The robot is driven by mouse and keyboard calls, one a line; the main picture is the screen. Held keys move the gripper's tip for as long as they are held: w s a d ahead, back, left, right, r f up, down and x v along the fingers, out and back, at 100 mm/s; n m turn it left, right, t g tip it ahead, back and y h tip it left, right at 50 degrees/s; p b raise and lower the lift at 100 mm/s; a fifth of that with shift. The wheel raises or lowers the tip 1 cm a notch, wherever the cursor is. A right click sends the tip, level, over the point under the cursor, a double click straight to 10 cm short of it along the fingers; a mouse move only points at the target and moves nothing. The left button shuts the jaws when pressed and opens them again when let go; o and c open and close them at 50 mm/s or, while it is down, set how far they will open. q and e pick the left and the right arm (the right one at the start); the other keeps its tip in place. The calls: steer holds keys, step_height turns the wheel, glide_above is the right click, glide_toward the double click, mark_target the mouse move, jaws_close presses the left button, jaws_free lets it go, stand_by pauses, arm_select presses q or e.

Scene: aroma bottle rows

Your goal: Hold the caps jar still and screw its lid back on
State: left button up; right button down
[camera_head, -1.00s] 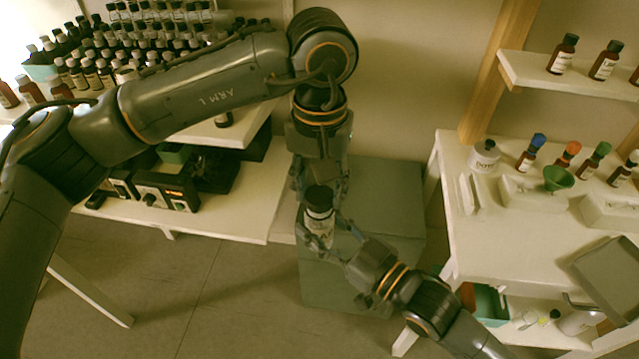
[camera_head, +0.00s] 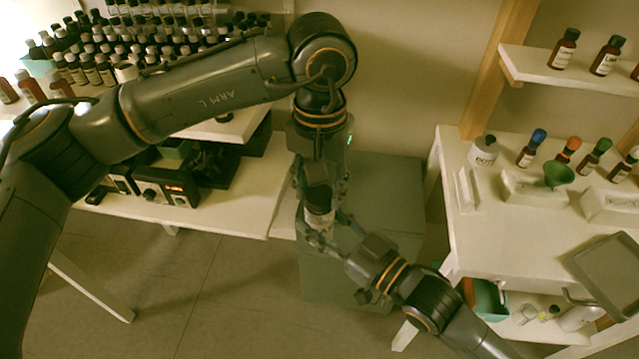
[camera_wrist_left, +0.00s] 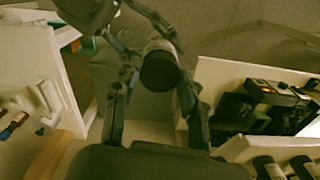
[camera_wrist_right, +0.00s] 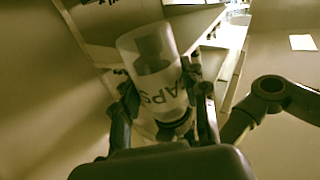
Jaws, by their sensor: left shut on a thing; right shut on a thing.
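The caps jar (camera_head: 319,219) has a pale body with a label and is held in mid-air between my two grippers. Its black lid (camera_head: 319,194) is at the jar's top; I cannot tell how firmly it sits. My left gripper (camera_head: 322,190) comes from above and is shut on the lid. The left wrist view shows the dark lid (camera_wrist_left: 160,71) between its fingers. My right gripper (camera_head: 325,236) comes from the lower right and is shut on the jar body. In the right wrist view, the translucent jar (camera_wrist_right: 152,55) appears upside down between the fingers, its lettering partly hidden.
A grey-green cabinet (camera_head: 385,215) stands behind and below the jar. A white table (camera_head: 500,240) on the right holds bottles, trays and a green funnel (camera_head: 558,176). A left bench (camera_head: 235,190) carries devices, with bottle rows above. Open floor lies in front.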

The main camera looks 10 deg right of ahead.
arm_select(q)
steer(key=m, duration=0.3)
steer(key=shift+m, duration=0.4)
steer(key=m, duration=0.5)
steer(key=o, duration=0.7)
steer(key=shift+r, duration=2.3)
steer(key=shift+c, duration=0.4)
